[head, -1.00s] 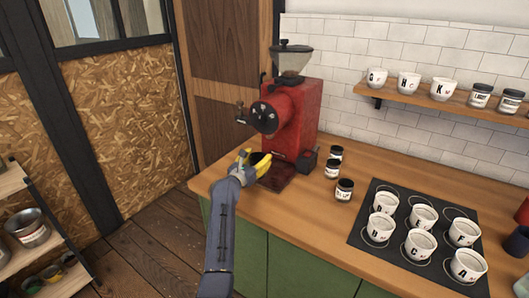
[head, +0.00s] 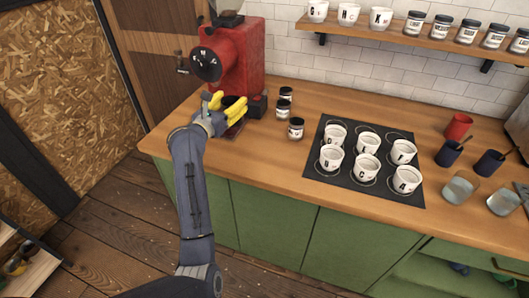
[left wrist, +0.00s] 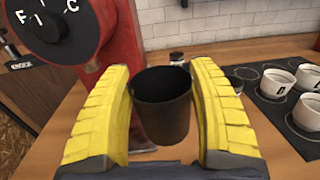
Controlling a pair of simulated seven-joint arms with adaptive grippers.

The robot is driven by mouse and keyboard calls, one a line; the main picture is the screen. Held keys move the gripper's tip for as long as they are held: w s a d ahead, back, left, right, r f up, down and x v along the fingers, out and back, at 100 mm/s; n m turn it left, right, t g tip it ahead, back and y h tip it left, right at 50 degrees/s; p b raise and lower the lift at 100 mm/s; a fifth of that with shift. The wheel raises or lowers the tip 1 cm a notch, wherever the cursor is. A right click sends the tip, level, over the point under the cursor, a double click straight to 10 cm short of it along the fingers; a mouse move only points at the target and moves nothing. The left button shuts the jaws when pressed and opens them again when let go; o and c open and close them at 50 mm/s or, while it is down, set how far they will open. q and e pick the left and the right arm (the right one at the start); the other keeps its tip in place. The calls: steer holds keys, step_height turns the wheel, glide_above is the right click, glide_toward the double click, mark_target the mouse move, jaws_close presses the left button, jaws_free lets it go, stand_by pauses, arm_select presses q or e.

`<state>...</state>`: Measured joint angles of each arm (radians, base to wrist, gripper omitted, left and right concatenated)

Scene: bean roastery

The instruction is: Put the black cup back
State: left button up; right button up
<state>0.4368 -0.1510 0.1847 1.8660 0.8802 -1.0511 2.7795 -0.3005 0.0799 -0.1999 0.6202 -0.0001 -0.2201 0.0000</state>
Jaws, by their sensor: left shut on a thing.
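The black cup (left wrist: 163,105) stands upright between the two yellow fingers of my left gripper (left wrist: 162,112) in the left wrist view. The gripper is shut on it, with a finger on each side. In the head view my left gripper (head: 228,106) is in front of the red grinder (head: 238,58), above its dark red base plate (head: 235,131). I cannot make out the cup there, as the fingers cover it. My right gripper is not in view.
A black mat (head: 312,170) with several white lettered cups lies mid-counter. Small jars (head: 296,129) stand between it and the grinder. Dark cups (head: 447,153), a red cup (head: 458,126) and glasses (head: 460,188) stand to the right. The front counter strip is clear.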

arm_select(q)
steer(key=s+d+r+m+g+h, duration=0.1)
steer(key=d+r, duration=0.3)
steer(key=d, duration=0.2)
steer(key=s+d+r+m+h, duration=0.1)
steer(key=s+d+r+h, duration=0.1)
steer(key=d+r, duration=0.3)
steer(key=f, duration=1.4)
steer(key=d+f, duration=0.1)
steer(key=f, duration=0.6)
steer(key=shift+d, duration=0.1)
steer(key=o, duration=1.3)
steer(key=shift+f, duration=0.15)
steer(key=shift+o, duration=0.2)
steer(key=shift+r, duration=0.2)
steer(key=v, duration=1.2)
steer(key=shift+r, duration=0.2)
